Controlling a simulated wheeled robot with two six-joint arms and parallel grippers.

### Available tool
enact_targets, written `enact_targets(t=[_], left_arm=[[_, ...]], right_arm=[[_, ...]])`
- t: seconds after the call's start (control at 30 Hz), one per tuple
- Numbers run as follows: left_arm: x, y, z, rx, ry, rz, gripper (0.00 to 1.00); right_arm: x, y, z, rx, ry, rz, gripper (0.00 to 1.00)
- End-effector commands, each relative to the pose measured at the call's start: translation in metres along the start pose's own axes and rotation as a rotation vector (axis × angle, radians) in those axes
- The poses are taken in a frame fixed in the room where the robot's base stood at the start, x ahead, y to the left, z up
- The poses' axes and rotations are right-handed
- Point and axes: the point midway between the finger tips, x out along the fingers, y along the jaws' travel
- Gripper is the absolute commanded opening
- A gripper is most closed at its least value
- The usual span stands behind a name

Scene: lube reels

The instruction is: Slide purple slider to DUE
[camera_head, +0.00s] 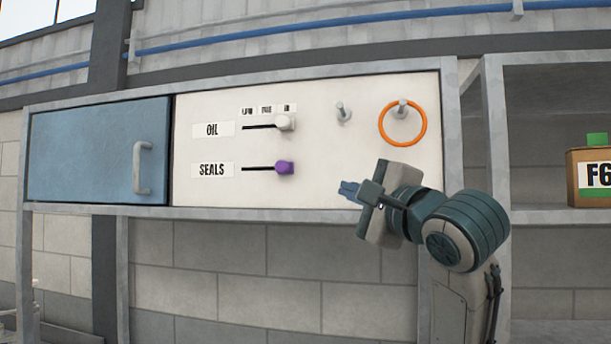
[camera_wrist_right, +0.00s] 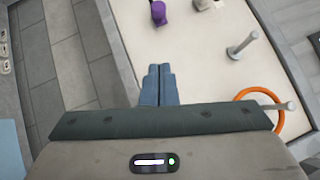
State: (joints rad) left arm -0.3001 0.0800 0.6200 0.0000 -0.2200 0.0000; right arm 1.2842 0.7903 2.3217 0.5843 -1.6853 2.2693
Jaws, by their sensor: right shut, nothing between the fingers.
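The purple slider (camera_head: 285,167) sits at the right end of its dark slot in the SEALS row (camera_head: 212,170) on the white panel. In the right wrist view the purple slider (camera_wrist_right: 158,12) shows at the top edge. Small labels (camera_head: 269,110) stand above the upper slot; their print is too small to read surely. My right gripper (camera_head: 349,190) is shut and empty, in front of the panel, right of the purple slider and a little lower, apart from it. Its blue fingers (camera_wrist_right: 158,86) also show together in the wrist view. My left gripper is not in view.
A white slider (camera_head: 285,122) sits at the right end of the OIL row (camera_head: 212,129). A bare peg (camera_head: 343,112) and an orange ring (camera_head: 403,123) on another peg are to the right. A blue door with a handle (camera_head: 142,167) is at left. A box (camera_head: 590,177) stands on the right shelf.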

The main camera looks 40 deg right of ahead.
Motion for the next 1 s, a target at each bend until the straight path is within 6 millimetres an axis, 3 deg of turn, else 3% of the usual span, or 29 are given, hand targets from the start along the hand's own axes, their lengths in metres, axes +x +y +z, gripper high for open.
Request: enact_targets(t=[0.17, 0.6, 1.0], left_arm=[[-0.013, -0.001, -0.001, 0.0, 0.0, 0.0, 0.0], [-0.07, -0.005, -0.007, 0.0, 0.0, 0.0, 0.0], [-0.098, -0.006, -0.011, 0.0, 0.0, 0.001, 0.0]], right_arm=[[0.016, -0.005, 0.001, 0.008, 0.0, 0.001, 0.0], [0.105, -0.006, 0.002, 0.007, 0.0, 0.004, 0.0], [0.126, -0.003, 0.027, 0.005, -0.001, -0.002, 0.0]])
